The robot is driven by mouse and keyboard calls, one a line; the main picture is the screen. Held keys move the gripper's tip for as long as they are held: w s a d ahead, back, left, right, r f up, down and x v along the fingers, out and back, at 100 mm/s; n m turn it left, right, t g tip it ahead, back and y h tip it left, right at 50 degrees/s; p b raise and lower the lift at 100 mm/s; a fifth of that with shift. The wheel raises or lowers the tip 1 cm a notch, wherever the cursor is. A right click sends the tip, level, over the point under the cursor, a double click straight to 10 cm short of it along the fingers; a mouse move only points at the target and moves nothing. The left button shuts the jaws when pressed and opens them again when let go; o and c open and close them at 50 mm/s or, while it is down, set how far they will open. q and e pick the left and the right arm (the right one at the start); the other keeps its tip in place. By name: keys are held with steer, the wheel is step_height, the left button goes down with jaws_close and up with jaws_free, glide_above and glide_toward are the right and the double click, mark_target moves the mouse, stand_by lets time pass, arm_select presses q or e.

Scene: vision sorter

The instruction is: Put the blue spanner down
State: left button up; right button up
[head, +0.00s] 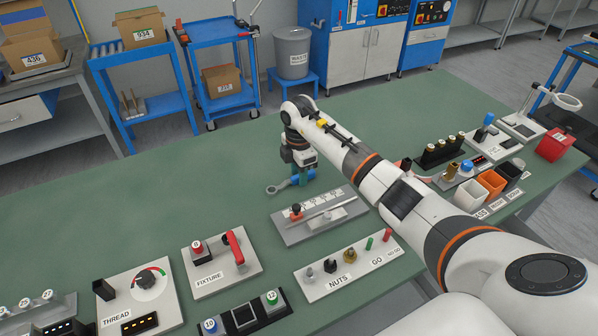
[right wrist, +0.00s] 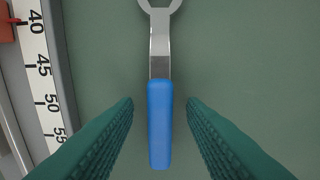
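The blue spanner (head: 277,188) lies on the green bench top, its grey ring end pointing left in the head view. In the right wrist view its blue handle (right wrist: 160,125) runs between my fingers, with the metal shank and ring end beyond. My right gripper (head: 302,178) is low over the handle. Its two green fingers (right wrist: 160,120) are apart, with a gap on each side of the handle. The fingers partly hide the handle in the head view. My left gripper is not in view.
A plate with a ruler scale (head: 322,214) lies just beside the spanner; its numbers show at the left of the right wrist view. A fixture block (head: 222,262) and a nuts board (head: 345,268) stand nearer. The bench (head: 150,200) left of the spanner is clear.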

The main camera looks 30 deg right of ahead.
step_height(320, 180, up, 12)
steer(key=b, duration=0.1)
steer(key=shift+r, duration=0.15)
stand_by(0.4)
